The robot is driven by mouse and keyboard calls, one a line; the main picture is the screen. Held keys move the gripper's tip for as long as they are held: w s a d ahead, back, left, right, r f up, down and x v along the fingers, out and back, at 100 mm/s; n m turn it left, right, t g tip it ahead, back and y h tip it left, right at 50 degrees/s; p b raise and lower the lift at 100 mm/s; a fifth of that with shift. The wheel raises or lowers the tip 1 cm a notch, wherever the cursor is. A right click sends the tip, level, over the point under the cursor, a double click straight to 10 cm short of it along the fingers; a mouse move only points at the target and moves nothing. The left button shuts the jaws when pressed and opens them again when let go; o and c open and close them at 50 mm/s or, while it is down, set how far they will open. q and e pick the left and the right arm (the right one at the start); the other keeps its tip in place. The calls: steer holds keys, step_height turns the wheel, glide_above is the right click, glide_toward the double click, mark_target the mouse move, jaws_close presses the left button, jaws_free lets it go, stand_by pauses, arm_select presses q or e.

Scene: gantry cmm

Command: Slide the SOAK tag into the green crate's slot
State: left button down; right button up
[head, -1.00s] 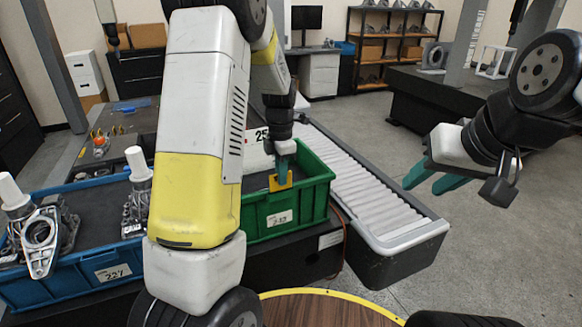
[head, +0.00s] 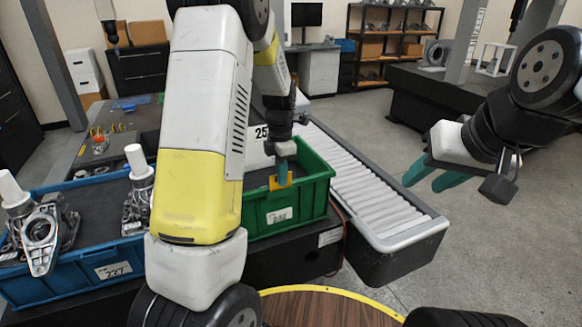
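The green crate (head: 310,190) stands right of the blue crate, and my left arm hides its left part. A white label (head: 279,215) is on its front wall. A small yellow tag (head: 281,184) is at the crate's near rim; its lettering is too small to read. My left gripper (head: 282,172) points down over the rim, its teal fingers shut on the tag. I cannot tell how far the tag sits in a slot. My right gripper (head: 428,178) is open and empty at the right, above the floor and away from the crate.
The blue crate (head: 118,268) at the left holds metal castings with white knobs (head: 40,235). A roller conveyor (head: 365,187) runs along the right of the green crate. A round wooden top (head: 325,309) with a yellow edge is at the front. The floor at right is clear.

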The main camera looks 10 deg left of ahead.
arm_select(q)
steer(key=shift+f, duration=0.3)
steer(key=shift+f, duration=0.35)
steer(key=c, duration=1.3)
jaws_free()
steer(key=shift+r, duration=0.15)
steer(key=shift+r, duration=3.4)
